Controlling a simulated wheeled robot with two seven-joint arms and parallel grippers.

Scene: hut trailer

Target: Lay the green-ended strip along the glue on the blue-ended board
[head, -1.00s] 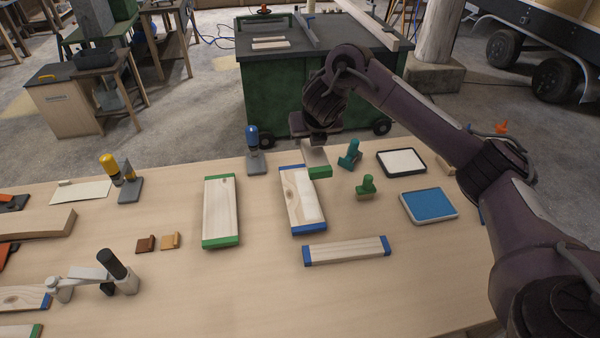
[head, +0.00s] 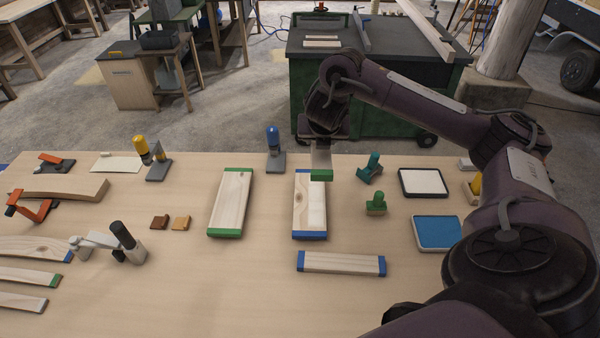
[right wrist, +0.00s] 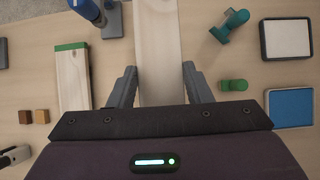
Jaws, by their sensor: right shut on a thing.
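The blue-ended board (head: 300,215) lies flat on the table with a blue strip of colour at each end. A paler patch, which looks like the glue, shows on its right part. My right gripper (head: 322,141) is shut on the green-ended strip (head: 320,160), above the board's far end. The strip's green near end (head: 321,175) overlaps the board in the picture; I cannot tell how high it is. In the right wrist view the strip (right wrist: 158,40) runs away between the fingers (right wrist: 159,85), and it hides the board. My left gripper is not in view.
A wide green-ended board (head: 231,203) lies left, a short blue-ended strip (head: 341,263) in front. A blue-topped tool (head: 274,150) stands behind, green stamp-like tools (head: 376,203) and a blue pad (head: 437,232) right.

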